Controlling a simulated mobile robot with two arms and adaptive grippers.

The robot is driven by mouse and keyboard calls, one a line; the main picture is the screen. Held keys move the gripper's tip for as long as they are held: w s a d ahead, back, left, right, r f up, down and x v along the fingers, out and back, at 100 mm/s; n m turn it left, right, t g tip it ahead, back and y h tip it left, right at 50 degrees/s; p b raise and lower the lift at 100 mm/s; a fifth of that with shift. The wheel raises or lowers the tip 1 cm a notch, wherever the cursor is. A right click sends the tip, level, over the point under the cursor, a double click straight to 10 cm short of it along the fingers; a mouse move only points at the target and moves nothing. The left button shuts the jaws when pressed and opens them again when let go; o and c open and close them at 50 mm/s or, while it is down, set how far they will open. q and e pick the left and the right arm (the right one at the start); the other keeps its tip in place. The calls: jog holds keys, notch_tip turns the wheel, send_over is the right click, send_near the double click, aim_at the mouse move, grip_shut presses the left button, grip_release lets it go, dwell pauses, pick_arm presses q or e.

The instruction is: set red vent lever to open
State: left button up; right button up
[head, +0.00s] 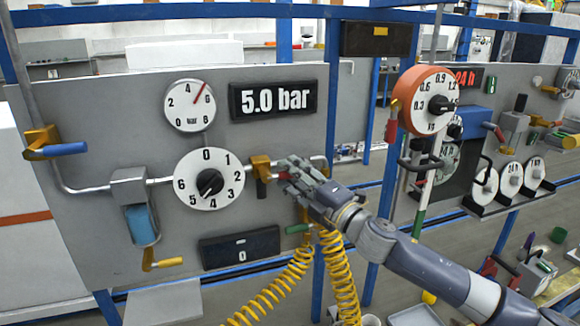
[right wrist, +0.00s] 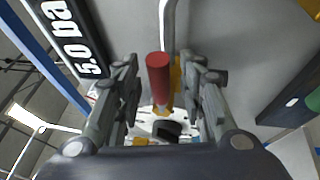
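The red vent lever (right wrist: 158,78) shows in the right wrist view as a red cylindrical handle with a yellow mount behind it, near a grey pipe. In the head view only a small red part (head: 284,175) shows beside the gripper's fingers. My right gripper (head: 292,170) is at the lever by the panel's right edge. In the right wrist view its two fingers (right wrist: 160,72) stand on either side of the handle, with a narrow gap visible on each side. The gripper looks open around it. My left gripper is not in view.
The grey panel (head: 100,125) carries a black-knob dial (head: 208,202), a gauge (head: 190,106) and a "5.0 bar" display (head: 272,98). Yellow coiled hoses (head: 334,262) hang below my right gripper. A green handle (head: 298,229) sits just under it. Another red handle (head: 391,130) is farther right.

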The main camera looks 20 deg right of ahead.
jog(key=shift+w+a+r, duration=0.1)
jog(key=shift+w+a, duration=0.15)
jog(key=shift+w, duration=0.15)
grip_shut()
